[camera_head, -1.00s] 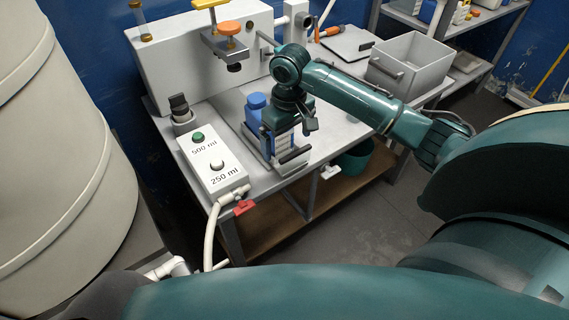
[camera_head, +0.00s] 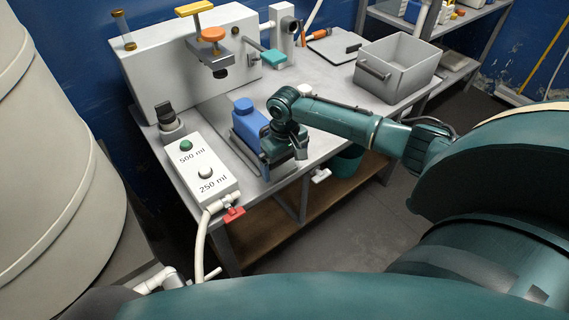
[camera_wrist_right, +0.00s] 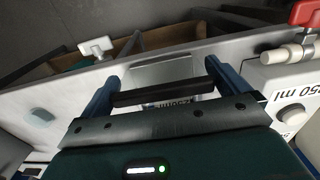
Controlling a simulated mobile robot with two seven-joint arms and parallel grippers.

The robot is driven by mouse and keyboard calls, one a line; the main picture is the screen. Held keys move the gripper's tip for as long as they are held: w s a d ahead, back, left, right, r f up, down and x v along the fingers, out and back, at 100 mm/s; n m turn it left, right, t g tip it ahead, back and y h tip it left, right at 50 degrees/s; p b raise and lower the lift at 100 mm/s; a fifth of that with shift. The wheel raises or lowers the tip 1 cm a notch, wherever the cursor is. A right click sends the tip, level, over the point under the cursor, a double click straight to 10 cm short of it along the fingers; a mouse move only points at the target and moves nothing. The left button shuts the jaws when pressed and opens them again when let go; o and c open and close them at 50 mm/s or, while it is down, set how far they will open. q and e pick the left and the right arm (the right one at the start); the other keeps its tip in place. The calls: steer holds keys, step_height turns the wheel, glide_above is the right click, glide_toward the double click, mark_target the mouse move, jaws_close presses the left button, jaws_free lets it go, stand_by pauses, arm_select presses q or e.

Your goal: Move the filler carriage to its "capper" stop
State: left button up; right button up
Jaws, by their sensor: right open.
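The filler carriage, with a blue bottle (camera_head: 246,118) on it, sits on the bench in front of the grey machine. My right gripper (camera_head: 286,160) is low at the bottle's front right side and hides much of the carriage. In the right wrist view, the gripper (camera_wrist_right: 163,72) is open, with its two fingers wide apart. A black bar (camera_wrist_right: 165,92) crosses between the fingers, and a pale plate with partly hidden lettering (camera_wrist_right: 175,103) shows by it. I cannot tell whether the fingers touch the bar. No "capper" marking is readable. My left gripper is not in view.
A white box with 500 ml and 250 ml buttons (camera_head: 199,172) stands left of the carriage. A red-handled valve (camera_head: 234,215) is at its front. Behind are an orange knob (camera_head: 212,34) and teal-ended lever (camera_head: 273,57). A grey bin (camera_head: 399,68) stands right.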

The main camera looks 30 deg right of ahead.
steer(key=shift+f, duration=0.35)
steer(key=shift+c, duration=0.3)
